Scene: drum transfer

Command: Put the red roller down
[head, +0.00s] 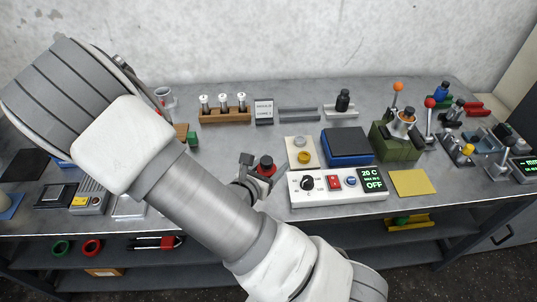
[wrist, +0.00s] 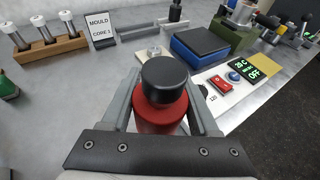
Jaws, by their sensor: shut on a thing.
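The red roller (wrist: 160,112), a red cylinder with a black cap, stands upright between the two fingers of my gripper (wrist: 162,115) in the wrist view. The gripper is shut on it, with a finger on either side. In the head view the roller (head: 266,168) shows small beside my gripper (head: 256,174), left of the control box. My arm and the gripper hide part of it. The roller's lower end is hidden, so I cannot tell whether it touches the bench.
A white control box (head: 337,186) stands right of the gripper, with a pale plate (head: 300,162) and a blue block (head: 346,150) behind. A wooden rack (head: 226,115) with several vials and a mould sign (head: 263,112) stand at the back. Bare bench lies between the rack and gripper.

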